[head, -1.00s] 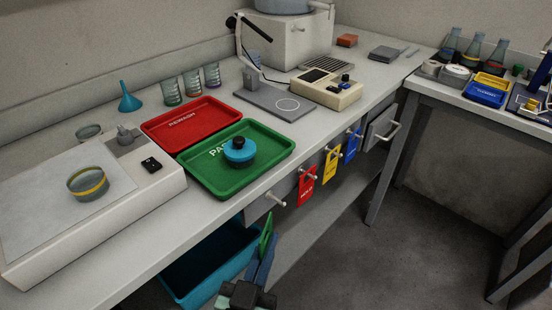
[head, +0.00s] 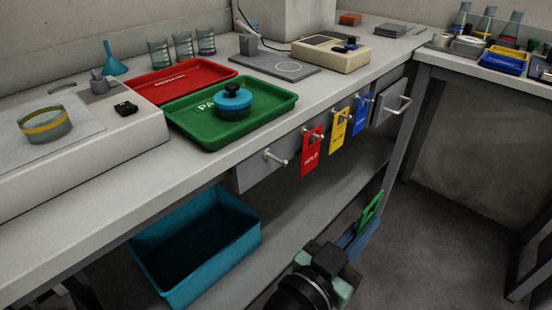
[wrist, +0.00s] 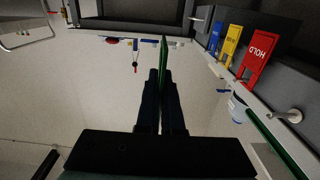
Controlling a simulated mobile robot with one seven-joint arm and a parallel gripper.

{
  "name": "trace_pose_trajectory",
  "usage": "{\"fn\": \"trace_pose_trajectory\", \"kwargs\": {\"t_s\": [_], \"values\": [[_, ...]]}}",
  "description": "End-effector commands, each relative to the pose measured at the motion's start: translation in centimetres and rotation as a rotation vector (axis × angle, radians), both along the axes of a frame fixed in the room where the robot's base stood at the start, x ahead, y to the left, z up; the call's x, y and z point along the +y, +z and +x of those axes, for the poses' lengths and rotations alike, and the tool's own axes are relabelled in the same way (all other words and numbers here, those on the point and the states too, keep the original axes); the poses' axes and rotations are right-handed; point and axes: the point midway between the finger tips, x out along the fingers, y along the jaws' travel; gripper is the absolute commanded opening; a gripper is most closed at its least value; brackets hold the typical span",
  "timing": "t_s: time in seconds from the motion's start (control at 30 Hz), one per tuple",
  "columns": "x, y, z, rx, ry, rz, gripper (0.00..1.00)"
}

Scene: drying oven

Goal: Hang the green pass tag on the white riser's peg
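The green pass tag (head: 369,212) is held edge-on in my gripper (head: 354,236), low in front of the bench and right of the hanging tags. In the wrist view the tag (wrist: 163,58) stands as a thin green strip between the two dark fingers of my gripper (wrist: 161,84), which are shut on it. A white block (head: 296,20) at the back of the bench may be the riser; its top is cut off and I cannot make out a peg on it now. An empty peg (head: 277,158) sticks out of the bench front, left of the red tag.
Red (head: 312,151), yellow (head: 338,131) and blue (head: 361,114) tags hang on bench-front pegs. Green (head: 185,137) and red (head: 160,84) trays lie on top. A teal bin (head: 208,275) sits below. The floor at right is clear.

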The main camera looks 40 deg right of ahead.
Motion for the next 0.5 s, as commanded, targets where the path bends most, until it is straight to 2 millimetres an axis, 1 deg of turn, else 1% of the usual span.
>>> {"fn": "trace_pose_trajectory", "kwargs": {"t_s": [0.13,0.23,0.37,0.5], "values": [[0.0,0.0,0.2,-0.001,0.001,0.000,0.00],[0.1,-0.1,1.3,-0.002,0.003,0.001,0.00],[0.3,-0.2,3.9,-0.003,0.002,0.001,0.00],[0.6,-0.2,7.3,-0.003,0.003,0.000,0.00]]}}
